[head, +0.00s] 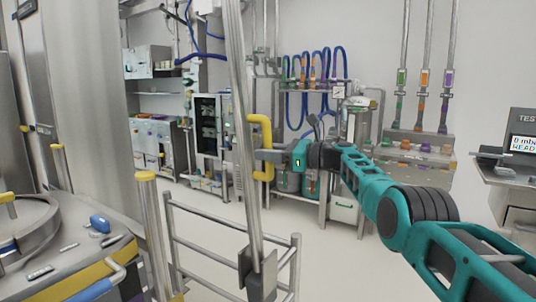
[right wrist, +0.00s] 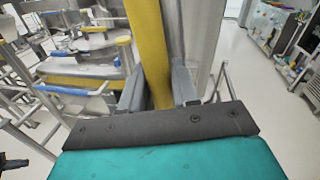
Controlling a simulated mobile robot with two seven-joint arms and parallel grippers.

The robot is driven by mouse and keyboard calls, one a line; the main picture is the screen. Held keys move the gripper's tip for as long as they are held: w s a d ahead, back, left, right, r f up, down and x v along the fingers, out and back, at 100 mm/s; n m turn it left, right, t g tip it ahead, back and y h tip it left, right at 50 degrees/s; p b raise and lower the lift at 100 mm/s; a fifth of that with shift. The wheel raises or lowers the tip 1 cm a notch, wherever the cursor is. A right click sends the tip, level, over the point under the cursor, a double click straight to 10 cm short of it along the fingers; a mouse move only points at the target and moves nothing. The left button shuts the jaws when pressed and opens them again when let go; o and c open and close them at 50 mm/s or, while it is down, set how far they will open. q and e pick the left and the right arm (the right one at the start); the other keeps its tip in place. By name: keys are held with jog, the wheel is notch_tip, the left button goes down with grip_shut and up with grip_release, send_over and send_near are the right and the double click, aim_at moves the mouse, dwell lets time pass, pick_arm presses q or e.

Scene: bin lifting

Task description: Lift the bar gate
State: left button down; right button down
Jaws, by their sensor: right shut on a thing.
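The bar gate (head: 245,195) is a long grey metal bar, standing nearly upright with its top leaning slightly left. Its foot sits at a dark grey block (head: 258,275) low in the head view. A yellow handle (head: 265,126) is fixed to the bar's right side. My right gripper (head: 262,156) reaches in from the right and is shut on this handle. In the right wrist view the yellow handle (right wrist: 147,40) runs between the two grey fingers, with the metal bar behind it. My left gripper is not in view.
A low metal railing (head: 210,222) stands around the bar's foot. A yellow-capped post (head: 151,230) and a round-lidded vessel (head: 22,222) are at left. A rack with blue hoses (head: 328,62) stands behind; a test console (head: 522,140) is at right. Floor right of the bar is clear.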

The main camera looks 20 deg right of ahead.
jog(key=shift+d+f, duration=0.1)
jog(key=shift+f, duration=0.05)
jog(key=c, duration=1)
grip_release()
jog(key=shift+d, duration=0.15)
jog(key=v, duration=1.2)
jog(key=shift+s+d, duration=0.15)
jog(key=shift+s, duration=0.15)
